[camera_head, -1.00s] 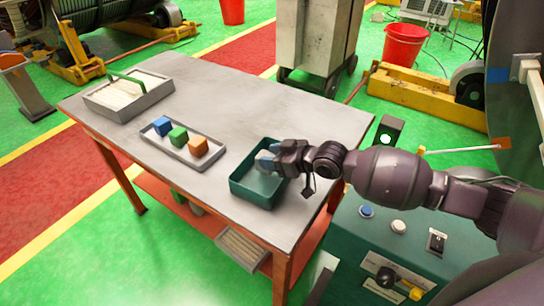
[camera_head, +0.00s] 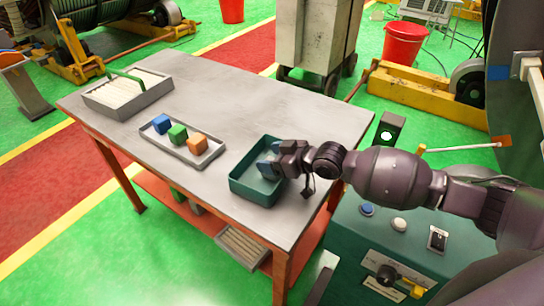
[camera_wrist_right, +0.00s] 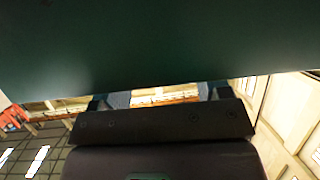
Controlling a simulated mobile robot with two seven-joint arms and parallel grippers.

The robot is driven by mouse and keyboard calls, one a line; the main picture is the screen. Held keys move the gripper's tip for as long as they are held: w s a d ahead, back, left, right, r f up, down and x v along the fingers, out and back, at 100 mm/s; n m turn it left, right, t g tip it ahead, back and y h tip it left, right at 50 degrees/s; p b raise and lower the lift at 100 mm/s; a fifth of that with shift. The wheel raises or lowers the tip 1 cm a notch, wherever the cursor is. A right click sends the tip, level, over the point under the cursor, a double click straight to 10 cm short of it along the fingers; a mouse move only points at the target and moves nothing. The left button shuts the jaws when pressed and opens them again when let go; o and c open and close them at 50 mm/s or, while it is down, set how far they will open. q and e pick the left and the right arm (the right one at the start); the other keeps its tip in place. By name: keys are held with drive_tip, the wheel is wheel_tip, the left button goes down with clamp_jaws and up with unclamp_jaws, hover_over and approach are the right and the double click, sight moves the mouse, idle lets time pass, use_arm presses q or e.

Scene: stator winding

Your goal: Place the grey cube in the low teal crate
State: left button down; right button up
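The low teal crate (camera_head: 255,190) stands on the near right part of the grey table. My right gripper (camera_head: 268,161) reaches in from the right over the crate's far right side, its bluish fingertips low at the opening. The two fingers look spread apart, with nothing clearly seen between them. In the right wrist view the fingers (camera_wrist_right: 160,97) also stand apart, and a dark teal surface fills the top of the picture. I cannot make out the grey cube; part of the crate's inside is hidden by the gripper. My left gripper is not in view.
A grey box with a green handle (camera_head: 125,98) stands at the far left. The table's (camera_head: 235,105) back middle is clear.

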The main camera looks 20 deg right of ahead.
drive_tip(key=shift+r, duration=0.3)
drive_tip(key=shift+r+p, duration=0.45)
drive_tip(key=shift+r, duration=0.05)
drive_tip(key=v, duration=1.2)
drive_tip(key=shift+f, duration=0.1)
